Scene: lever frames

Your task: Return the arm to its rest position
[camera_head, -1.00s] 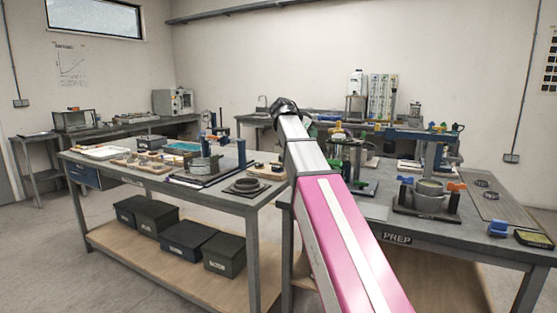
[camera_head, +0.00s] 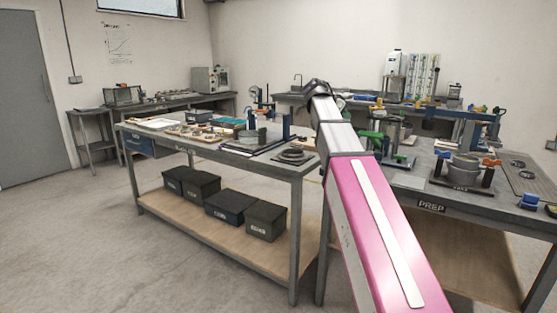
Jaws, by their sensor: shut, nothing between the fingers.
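My arm reaches forward from the lower right, with a pink and white link nearest the camera and a grey link beyond it. The arm ends in a dark joint in front of the back counter. My gripper's fingers do not show; the arm hides whatever lies beyond that joint. The arm passes in front of the gap between the left workbench (camera_head: 306,170) and the PREP bench (camera_head: 468,214).
The left workbench holds trays, a fixture and a dark ring (camera_head: 294,155); dark boxes (camera_head: 265,220) stand on its lower shelf. The PREP bench carries a clamped pot (camera_head: 465,169) and blue-green stands. Open floor (camera_head: 110,240) lies at the left.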

